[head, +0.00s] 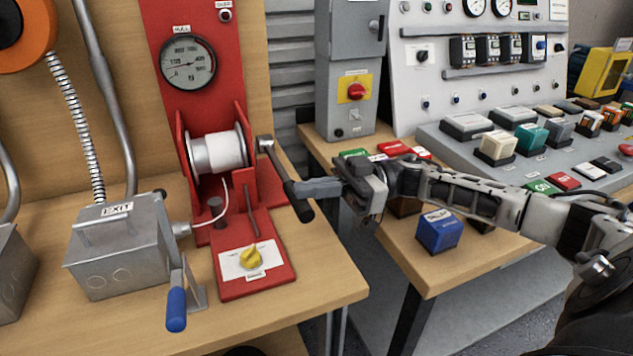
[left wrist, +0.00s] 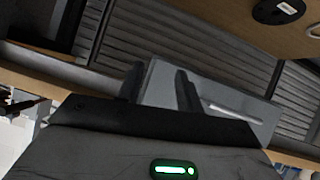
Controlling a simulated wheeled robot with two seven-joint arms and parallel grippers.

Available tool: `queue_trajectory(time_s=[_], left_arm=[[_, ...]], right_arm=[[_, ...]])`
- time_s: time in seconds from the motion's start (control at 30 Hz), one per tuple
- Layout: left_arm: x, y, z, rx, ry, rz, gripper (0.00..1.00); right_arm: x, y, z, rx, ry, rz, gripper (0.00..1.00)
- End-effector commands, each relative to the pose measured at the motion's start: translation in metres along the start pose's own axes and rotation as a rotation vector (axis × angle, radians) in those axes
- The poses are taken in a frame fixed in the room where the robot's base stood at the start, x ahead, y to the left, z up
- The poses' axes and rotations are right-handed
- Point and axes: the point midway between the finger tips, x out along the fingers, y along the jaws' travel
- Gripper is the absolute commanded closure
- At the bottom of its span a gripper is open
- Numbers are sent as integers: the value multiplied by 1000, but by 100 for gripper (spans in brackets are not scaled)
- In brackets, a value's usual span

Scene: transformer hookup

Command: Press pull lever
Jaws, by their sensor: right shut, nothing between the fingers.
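A red winch stand (head: 262,278) on the left bench carries a white drum (head: 222,152) and a crank with a black handle (head: 299,200). A thin dark lever (head: 250,210) rises from its base, behind a yellow knob (head: 250,257). I cannot tell which part is the pull lever. My right gripper (head: 305,188) is shut and empty. Its fingertips overlap the crank handle in the head view; contact is unclear. My left gripper is out of the head view. Dark finger-like parts of it (left wrist: 160,88) show in the left wrist view, their opening unclear.
A grey EXIT box (head: 118,250) and a blue-handled lever (head: 176,308) stand left of the winch. A pull gauge (head: 188,63) is above the drum. Right of the gap between benches are a blue block (head: 438,233) and a control console (head: 470,150).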

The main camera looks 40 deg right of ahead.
Motion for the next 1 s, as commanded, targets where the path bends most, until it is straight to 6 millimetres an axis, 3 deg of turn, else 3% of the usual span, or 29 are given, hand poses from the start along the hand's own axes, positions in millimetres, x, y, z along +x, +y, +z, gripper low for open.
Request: queue_trajectory(time_s=[0.03,0.13,0.57,1.0], left_arm=[[2,0,2,-1,3,1,64],[1,0,2,-1,5,1,64],[1,0,2,0,4,0,64],[5,-2,7,5,12,-1,64]], right_arm=[[-1,0,12,-1,-3,1,100],[-2,0,19,1,-4,0,100],[-5,0,20,4,-7,3,100],[-68,0,20,2,-6,4,100]])
